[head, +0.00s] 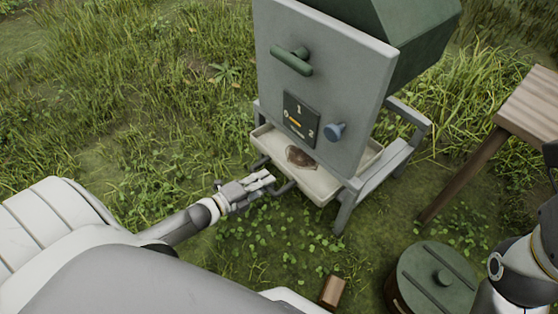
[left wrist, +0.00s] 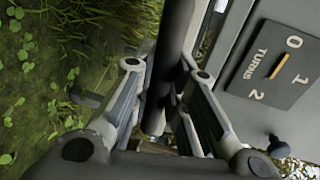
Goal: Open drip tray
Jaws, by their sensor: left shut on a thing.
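The drip tray (head: 318,190) is a shallow cream tray low under the grey panel of a machine. It sticks out in front of the panel, and a brown patch (head: 299,157) lies in it. Its dark bar handle (head: 284,188) runs along the front. My left gripper (head: 264,181) is shut on this handle at the tray's front. In the left wrist view the dark handle bar (left wrist: 172,45) passes between the two fingers (left wrist: 160,85). How far the tray reaches back is hidden by the panel. My right gripper is not in view.
The grey panel (head: 320,75) carries a green handle (head: 291,61), a dial plate (head: 300,119) marked 0, 1, 2 and a blue knob (head: 335,131). A wooden table (head: 535,105) stands right. A green-lidded barrel (head: 440,277) stands lower right. Grass lies open at left.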

